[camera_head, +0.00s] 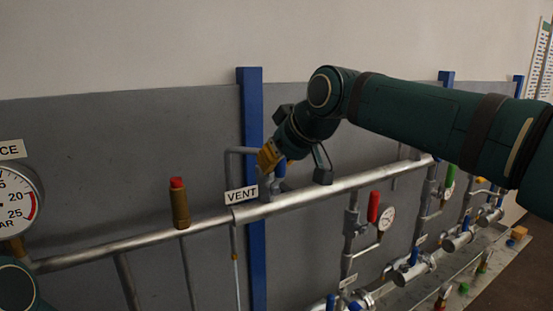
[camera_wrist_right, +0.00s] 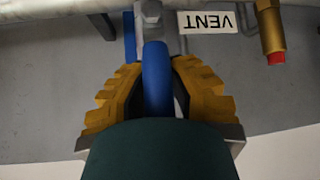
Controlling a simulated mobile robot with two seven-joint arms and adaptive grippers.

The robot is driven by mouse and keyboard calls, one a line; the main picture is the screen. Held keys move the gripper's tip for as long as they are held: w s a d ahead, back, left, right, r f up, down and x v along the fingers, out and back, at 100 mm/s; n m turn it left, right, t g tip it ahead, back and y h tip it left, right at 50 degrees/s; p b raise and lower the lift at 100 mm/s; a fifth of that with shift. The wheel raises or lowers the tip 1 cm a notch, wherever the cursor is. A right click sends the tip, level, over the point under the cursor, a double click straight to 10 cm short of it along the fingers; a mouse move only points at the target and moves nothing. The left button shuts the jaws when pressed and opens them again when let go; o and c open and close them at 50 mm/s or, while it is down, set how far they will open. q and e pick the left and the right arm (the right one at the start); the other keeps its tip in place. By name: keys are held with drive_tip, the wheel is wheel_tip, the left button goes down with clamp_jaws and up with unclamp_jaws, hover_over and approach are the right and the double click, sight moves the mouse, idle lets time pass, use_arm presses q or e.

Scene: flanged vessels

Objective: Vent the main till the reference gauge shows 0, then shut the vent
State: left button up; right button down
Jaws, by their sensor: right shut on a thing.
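The vent valve's blue handle (camera_wrist_right: 157,65) stands between the yellow fingers of my right gripper (camera_wrist_right: 157,95) in the right wrist view. The fingers are shut on it. In the head view my right gripper (camera_head: 270,158) is at the vent, above the VENT label (camera_head: 241,194), and a bit of the blue handle (camera_head: 280,168) shows beside the fingers. The reference gauge (camera_head: 15,205) is cut off by the left edge. Its 20, 25 and red band show, but I cannot read its needle. My left gripper is not in view.
The silver main pipe (camera_head: 130,241) runs across the panel. A brass fitting with a red cap (camera_head: 179,203) stands on it left of the vent. A red handle (camera_head: 373,206), a small gauge (camera_head: 387,218) and several branch valves lie to the right, below my right arm.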

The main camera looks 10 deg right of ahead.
drive_tip(key=shift+s+a+f, duration=0.1)
drive_tip(key=shift+f, duration=0.05)
drive_tip(key=c, duration=0.8)
unclamp_jaws()
drive_tip(key=shift+s, duration=0.1)
drive_tip(key=shift+s+d+r, duration=0.15)
drive_tip(key=shift+d+r, duration=0.05)
drive_tip(key=shift+r, duration=0.2)
drive_tip(key=v, duration=1.1)
drive_tip(key=shift+s+d+r, duration=0.1)
drive_tip(key=shift+s, duration=0.05)
